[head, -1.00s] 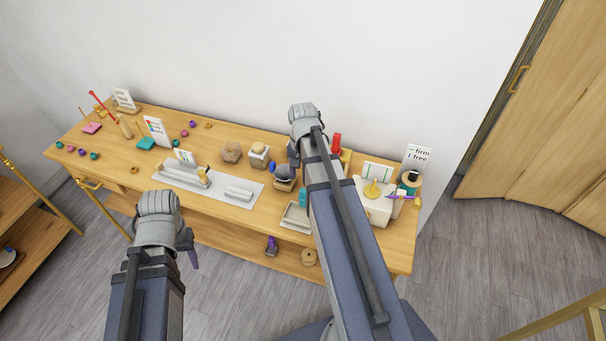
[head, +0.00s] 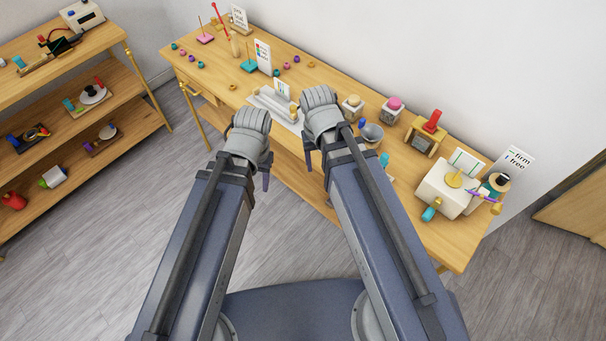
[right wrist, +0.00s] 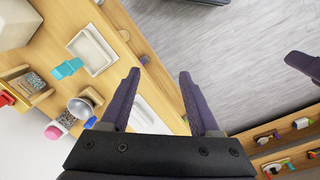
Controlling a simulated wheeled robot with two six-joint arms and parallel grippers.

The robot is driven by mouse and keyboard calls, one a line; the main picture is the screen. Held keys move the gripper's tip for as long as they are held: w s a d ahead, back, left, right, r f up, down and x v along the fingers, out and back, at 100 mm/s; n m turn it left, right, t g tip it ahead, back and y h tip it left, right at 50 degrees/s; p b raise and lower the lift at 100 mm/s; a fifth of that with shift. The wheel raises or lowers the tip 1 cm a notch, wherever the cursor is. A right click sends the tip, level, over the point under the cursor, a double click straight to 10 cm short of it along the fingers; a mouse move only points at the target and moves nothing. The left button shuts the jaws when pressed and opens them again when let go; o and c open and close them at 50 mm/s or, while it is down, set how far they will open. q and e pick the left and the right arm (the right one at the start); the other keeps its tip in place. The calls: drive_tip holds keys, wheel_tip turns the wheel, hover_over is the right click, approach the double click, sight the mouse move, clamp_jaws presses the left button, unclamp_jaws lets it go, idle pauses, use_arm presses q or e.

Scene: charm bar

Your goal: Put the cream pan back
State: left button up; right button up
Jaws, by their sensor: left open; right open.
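A shallow, square cream pan (right wrist: 92,50) lies on the wooden counter in the right wrist view, near its front edge and beside a teal piece (right wrist: 67,68). It looks empty. In the head view my right arm hides it. My right gripper (right wrist: 160,74) is open and empty, its fingers over the counter's front edge and apart from the pan. In the head view my right gripper (head: 307,160) is in front of the pale mat. My left gripper (head: 266,182) is open, out over the floor in front of the counter; nothing shows in it.
A grey bowl (head: 371,133), a wooden stand with a red top (head: 427,130) and a cream box-shaped machine (head: 450,188) stand on the right of the counter. A loaded shelf (head: 105,75) stands left, with open floor between.

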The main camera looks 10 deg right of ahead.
drive_tip(key=s+a+n, duration=0.3)
drive_tip(key=s+a, duration=0.1)
drive_tip(key=a, duration=0.1)
drive_tip(key=shift+a+n, duration=0.25)
drive_tip(key=shift+n, duration=0.05)
